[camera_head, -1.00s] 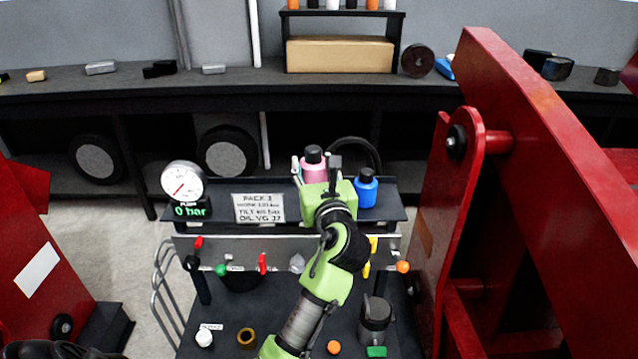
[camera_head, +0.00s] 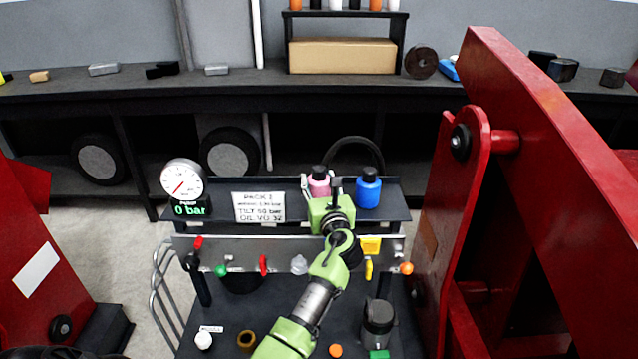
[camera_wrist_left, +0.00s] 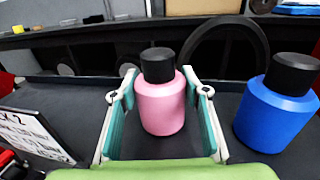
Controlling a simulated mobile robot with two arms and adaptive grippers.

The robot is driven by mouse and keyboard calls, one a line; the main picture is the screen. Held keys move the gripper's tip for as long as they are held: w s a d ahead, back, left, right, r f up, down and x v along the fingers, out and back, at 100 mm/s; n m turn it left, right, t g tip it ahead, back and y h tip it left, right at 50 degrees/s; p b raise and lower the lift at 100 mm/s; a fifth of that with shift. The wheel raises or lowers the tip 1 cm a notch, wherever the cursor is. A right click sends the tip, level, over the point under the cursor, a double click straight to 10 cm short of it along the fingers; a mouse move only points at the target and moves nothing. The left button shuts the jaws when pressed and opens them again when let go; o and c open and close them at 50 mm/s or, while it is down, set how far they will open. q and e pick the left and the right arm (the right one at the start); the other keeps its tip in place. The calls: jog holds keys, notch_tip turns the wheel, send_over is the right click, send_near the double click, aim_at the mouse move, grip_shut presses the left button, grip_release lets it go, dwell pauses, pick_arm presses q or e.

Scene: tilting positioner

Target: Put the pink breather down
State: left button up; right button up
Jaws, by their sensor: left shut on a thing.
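The pink breather (camera_head: 319,184) is a pink bottle-shaped part with a black cap. It stands upright at the top shelf of the pack cart (camera_head: 400,210), left of the blue bottle (camera_head: 368,190). My left gripper (camera_head: 320,188) is shut on it, one finger on each side. In the left wrist view the pink breather (camera_wrist_left: 160,105) sits between the fingers of my left gripper (camera_wrist_left: 158,100), with the blue bottle (camera_wrist_left: 275,110) apart on the right. I cannot tell whether its base touches the shelf. My right gripper is not in view.
A gauge (camera_head: 183,180) and a white label plate (camera_head: 259,207) stand on the shelf's left part. Red positioner arms (camera_head: 545,180) rise on the right. Below the shelf are several coloured valves and a dark canister (camera_head: 378,318).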

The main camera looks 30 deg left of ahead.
pick_arm(q)
jog(key=shift+f, duration=0.1)
jog(key=o, duration=1.3)
jog(key=shift+c, duration=0.2)
jog(key=shift+s+d, duration=0.1)
jog(key=shift+d, duration=0.05)
jog(key=v, duration=1.1)
jog(key=shift+s+d, duration=0.2)
jog(key=shift+s, duration=0.1)
